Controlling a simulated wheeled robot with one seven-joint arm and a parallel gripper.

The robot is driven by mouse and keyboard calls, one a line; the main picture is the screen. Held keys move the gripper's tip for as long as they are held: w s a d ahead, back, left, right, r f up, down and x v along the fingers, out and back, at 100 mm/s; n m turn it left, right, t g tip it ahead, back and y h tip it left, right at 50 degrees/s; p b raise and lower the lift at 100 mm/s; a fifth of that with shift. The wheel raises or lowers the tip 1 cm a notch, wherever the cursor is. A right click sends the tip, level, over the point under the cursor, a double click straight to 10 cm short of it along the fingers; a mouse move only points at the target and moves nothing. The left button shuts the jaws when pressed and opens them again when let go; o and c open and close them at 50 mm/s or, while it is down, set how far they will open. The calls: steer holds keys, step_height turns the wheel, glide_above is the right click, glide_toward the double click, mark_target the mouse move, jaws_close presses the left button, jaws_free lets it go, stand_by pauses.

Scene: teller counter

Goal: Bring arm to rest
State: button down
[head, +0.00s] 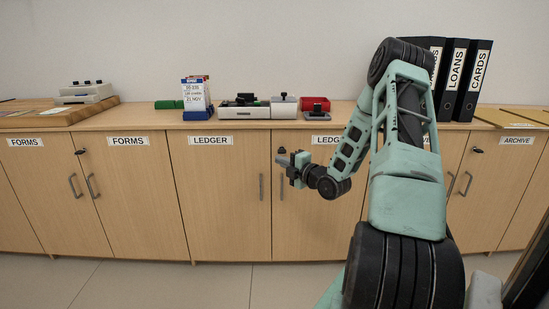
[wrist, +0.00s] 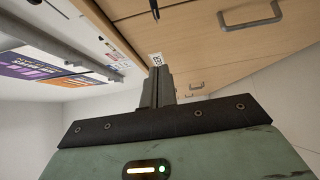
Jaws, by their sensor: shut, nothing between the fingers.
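My arm reaches up and over from the lower right of the head view and bends down toward the cabinet fronts. My gripper (head: 284,160) is held in front of the ledger cabinet doors (head: 228,190), below the countertop edge, pointing left. It is shut and empty. In the wrist view the gripper's fingers (wrist: 157,85) show as a dark narrow shape against the wooden fronts. No object is in or touching it that I can see.
The wooden counter (head: 140,118) bears a card holder (head: 196,97), a grey-white tray device (head: 245,111), a red tray (head: 315,103) and black binders (head: 479,80). Door handles (head: 262,187) stick out near my gripper. The floor (head: 150,285) in front of the cabinets looks clear.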

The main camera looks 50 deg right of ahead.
steer(key=shift+s+a, duration=0.15)
steer(key=shift+s, duration=1.85)
